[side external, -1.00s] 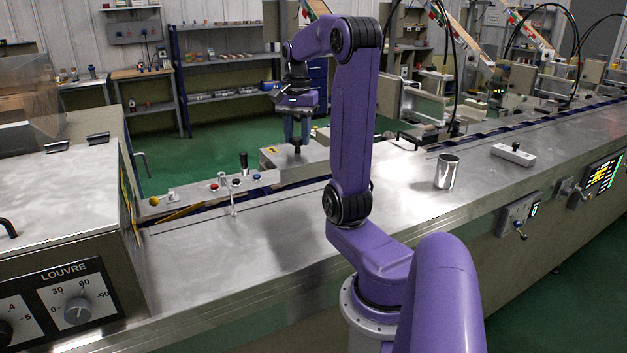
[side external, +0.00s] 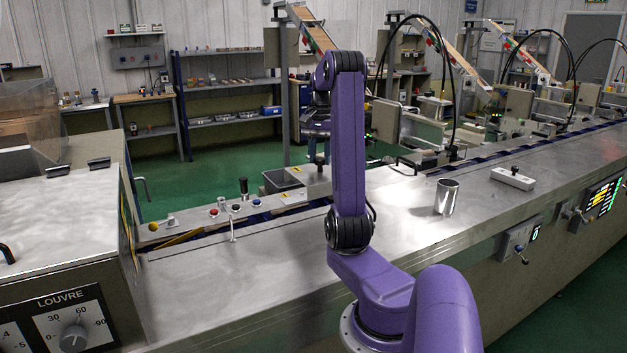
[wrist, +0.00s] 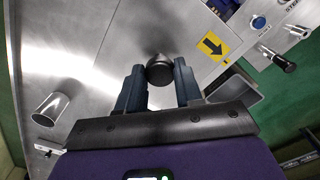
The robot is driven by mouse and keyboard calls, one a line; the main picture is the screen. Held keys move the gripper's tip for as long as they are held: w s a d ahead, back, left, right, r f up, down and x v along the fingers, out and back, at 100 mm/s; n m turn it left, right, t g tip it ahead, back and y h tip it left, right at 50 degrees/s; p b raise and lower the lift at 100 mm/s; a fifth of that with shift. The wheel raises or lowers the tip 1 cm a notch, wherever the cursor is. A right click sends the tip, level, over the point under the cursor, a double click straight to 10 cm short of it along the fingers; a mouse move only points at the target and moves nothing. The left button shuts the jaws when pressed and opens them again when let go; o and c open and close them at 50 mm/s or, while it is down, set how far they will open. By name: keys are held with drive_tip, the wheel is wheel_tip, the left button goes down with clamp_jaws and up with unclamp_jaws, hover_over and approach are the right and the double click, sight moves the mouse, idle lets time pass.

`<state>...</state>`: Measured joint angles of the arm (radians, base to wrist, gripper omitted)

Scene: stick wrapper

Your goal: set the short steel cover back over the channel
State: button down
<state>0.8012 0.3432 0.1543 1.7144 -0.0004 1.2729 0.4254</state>
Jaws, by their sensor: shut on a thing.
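The short steel cover (side external: 316,181) is a flat metal plate with a dark round knob and a yellow arrow label. In the side view it is partly hidden behind my arm, over the line of the channel (side external: 262,213). My gripper (wrist: 160,78) is shut on the cover's knob, which sits between its two fingers in the wrist view. The cover's plate (wrist: 185,22) spreads beyond the knob there. I cannot tell whether its underside touches the bench.
A steel cup (side external: 447,197) and a white block with a black knob (side external: 512,178) stand on the bench at right. A control strip with coloured buttons (side external: 222,205) lies left of the cover. A grey bin (side external: 283,179) is behind. The front bench top is clear.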

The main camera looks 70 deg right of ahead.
sight(314, 167)
drive_tip(key=w+d+f, duration=0.1)
drive_tip(key=d+f, duration=0.1)
drive_tip(key=w+d+f, duration=0.1)
drive_tip(key=d+f, duration=0.1)
drive_tip(key=w+d+f, duration=0.1)
drive_tip(key=d+f, duration=0.1)
drive_tip(key=shift+w+d+f, duration=0.25)
drive_tip(key=shift+w+f, duration=0.15)
drive_tip(key=shift+d+f, duration=0.1)
drive_tip(key=shift+f, duration=1.55)
drive_tip(key=c, duration=0.8)
unclamp_jaws()
drive_tip(key=shift+f, duration=0.15)
drive_tip(key=shift+o, duration=0.2)
